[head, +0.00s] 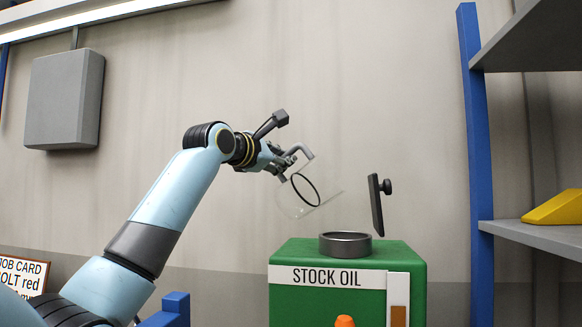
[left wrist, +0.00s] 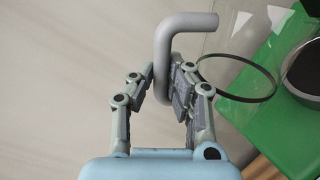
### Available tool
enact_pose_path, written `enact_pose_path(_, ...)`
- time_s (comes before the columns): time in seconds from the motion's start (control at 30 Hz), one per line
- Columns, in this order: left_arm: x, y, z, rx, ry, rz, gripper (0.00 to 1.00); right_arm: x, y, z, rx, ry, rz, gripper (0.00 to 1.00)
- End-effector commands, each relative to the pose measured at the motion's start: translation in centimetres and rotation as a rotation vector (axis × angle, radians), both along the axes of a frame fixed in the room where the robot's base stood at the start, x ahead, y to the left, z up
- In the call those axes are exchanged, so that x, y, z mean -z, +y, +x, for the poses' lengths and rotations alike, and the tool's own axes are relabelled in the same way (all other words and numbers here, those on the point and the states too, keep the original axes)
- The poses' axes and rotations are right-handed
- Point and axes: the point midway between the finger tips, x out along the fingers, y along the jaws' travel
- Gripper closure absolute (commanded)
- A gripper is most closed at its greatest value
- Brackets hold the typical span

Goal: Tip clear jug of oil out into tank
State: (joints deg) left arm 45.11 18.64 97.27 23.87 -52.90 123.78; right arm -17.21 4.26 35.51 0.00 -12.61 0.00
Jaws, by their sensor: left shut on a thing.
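The clear jug (head: 322,198) is hard to see against the wall; a black ring (head: 305,190) and a grey bent handle (head: 300,151) mark it. It is tilted in the air, above and left of the tank's opening. My left gripper (head: 286,165) is shut on its handle, which also shows between the fingers in the left wrist view (left wrist: 163,60). I cannot make out oil in the jug or a stream. The green tank (head: 345,258), labelled STOCK OIL, has a round metal filler neck (head: 345,243) on top, with a dark inside in the wrist view (left wrist: 306,72). My right gripper is not in view.
A dark lid (head: 376,205) with a knob stands upright beside the neck, on its right. A blue post (head: 476,140) and grey shelves with a yellow wedge (head: 555,207) stand at right. A job card (head: 22,276) is at lower left. An orange tip (head: 345,321) shows before the tank.

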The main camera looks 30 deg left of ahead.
Motion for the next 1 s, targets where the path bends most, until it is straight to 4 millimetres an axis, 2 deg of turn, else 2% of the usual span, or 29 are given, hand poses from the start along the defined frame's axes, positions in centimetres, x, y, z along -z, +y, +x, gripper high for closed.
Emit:
enact_pose_path(0.03, 0.5, 0.2, 0.0, 0.001, 0.002, -0.035, 1.00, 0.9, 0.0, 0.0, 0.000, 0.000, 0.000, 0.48)
enact_pose_path(0.27, 1.3, 1.4, 0.1, 0.001, 0.021, -0.214, 1.00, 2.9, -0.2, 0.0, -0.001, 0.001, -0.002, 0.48)
enact_pose_path(0.5, 2.9, 2.1, 0.2, 0.000, 0.049, -0.465, 1.00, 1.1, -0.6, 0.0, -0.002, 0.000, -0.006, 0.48)
enact_pose_path(1.0, 7.2, 1.0, 0.1, 0.002, 0.087, -0.829, 1.00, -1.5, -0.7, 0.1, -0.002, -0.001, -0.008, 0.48)
